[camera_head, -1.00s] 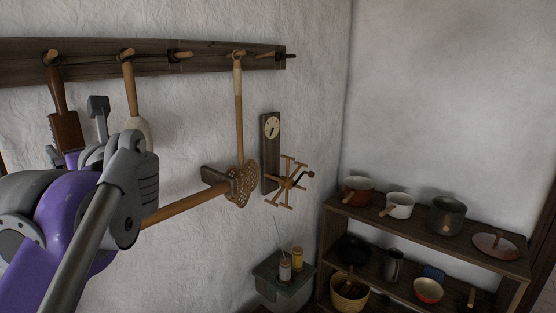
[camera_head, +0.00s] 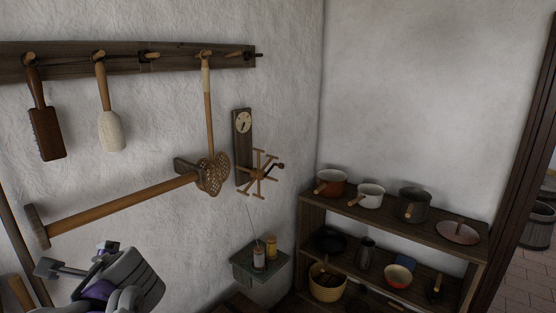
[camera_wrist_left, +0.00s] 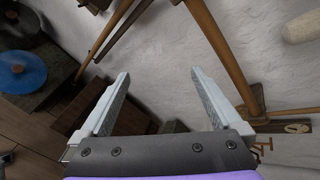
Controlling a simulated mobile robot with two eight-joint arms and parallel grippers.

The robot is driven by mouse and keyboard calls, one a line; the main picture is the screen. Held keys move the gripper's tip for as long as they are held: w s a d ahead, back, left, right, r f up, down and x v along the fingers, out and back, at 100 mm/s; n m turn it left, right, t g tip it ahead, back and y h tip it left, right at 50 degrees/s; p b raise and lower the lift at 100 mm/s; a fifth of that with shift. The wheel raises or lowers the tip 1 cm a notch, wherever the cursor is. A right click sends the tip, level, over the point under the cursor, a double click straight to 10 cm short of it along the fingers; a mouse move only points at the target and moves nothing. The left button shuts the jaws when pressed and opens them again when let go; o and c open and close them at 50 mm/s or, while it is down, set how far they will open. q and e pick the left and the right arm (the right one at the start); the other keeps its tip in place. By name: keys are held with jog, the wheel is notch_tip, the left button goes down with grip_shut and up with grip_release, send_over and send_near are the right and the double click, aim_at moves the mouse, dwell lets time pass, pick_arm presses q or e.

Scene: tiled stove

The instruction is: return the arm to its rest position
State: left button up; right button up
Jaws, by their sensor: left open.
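My left gripper (camera_head: 78,258) is low at the left of the head view, below the long wooden rod on the wall, its fingers apart. In the left wrist view the gripper (camera_wrist_left: 160,76) shows its two grey fingers spread, with nothing between them. White wall and wooden poles show beyond the fingers. My grey and purple left wrist is partly cut off by the bottom edge of the head view. My right gripper is in neither view.
A peg rail (camera_head: 180,58) holds a brown brush (camera_head: 46,133), a pale brush (camera_head: 110,131) and a long-handled skimmer (camera_head: 209,120). A wooden rod (camera_head: 120,207) spans brackets below. A small shelf (camera_head: 243,267) and a pot shelf (camera_head: 400,222) stand right.

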pick_arm(q)
jog(key=s+d+f+n+h, duration=0.3)
jog(key=s+d+f+n, duration=0.2)
jog(key=f, duration=0.5)
jog(key=s+d+f+n+g+h, duration=0.1)
jog(key=s+d+f+n+h, duration=0.2)
jog(key=f, duration=0.7)
jog(key=s+d+f+n+g+h, duration=0.1)
jog(key=s+d+f+n+h, duration=0.2)
jog(key=s+d+f+n, duration=0.3)
notch_tip(320, 180, down, 4)
jog(key=shift+s+d+f+n, duration=0.1)
jog(key=shift+s+d+n, duration=0.35)
jog(key=shift+d, duration=0.6)
